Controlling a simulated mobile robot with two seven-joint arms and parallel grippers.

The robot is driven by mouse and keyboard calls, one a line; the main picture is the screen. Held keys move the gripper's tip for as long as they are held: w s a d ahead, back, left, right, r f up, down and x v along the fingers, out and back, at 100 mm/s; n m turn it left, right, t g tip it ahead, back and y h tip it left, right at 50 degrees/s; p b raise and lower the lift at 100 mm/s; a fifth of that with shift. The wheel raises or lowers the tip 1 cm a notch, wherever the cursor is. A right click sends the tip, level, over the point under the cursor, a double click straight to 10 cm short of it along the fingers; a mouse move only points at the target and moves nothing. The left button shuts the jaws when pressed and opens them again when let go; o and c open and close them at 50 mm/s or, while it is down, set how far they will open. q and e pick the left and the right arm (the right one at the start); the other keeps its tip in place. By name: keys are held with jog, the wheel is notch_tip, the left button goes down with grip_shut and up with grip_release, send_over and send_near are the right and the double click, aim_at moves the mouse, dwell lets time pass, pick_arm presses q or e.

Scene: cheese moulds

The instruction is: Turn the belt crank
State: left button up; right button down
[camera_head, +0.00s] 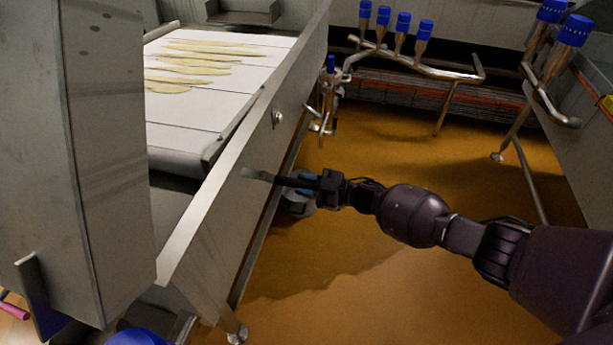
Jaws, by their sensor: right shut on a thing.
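The belt crank (257,175) is at the outer side wall of the conveyor, with a short pale metal part showing against the steel. My right gripper (292,182) reaches it from the right and is shut on it. The dark fingers hide most of the crank, so its handle and exact angle cannot be made out. The white conveyor belt (221,92) lies behind the wall, with several flat yellowish pieces (190,65) on it. My left gripper is not in view.
A steel housing (105,150) stands at the left. A grey rounded part (298,204) sits just below my right gripper. Pipes with blue-topped valves (420,60) stand at the back. The orange floor (400,285) is open below my right arm.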

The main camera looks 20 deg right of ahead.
jog(key=shift+s+a+f+m+p, duration=0.15)
jog(key=shift+s+a+f+m, duration=0.3)
jog(key=shift+m, duration=0.7)
jog(key=shift+s+a+f+m+p, duration=0.15)
jog(key=shift+s+a+m, duration=0.25)
jog(key=shift+s+m, duration=0.6)
jog(key=shift+s+a+f+m+p, duration=0.25)
jog(key=shift+s+a+m, duration=0.25)
jog(key=shift+m, duration=0.75)
jog(key=c, duration=0.9)
grip_release()
jog(key=shift+r, duration=0.1)
jog(key=shift+d, duration=0.15)
jog(key=p+v, duration=0.1)
jog(key=v, duration=0.9)
jog(key=shift+s+d, duration=0.25)
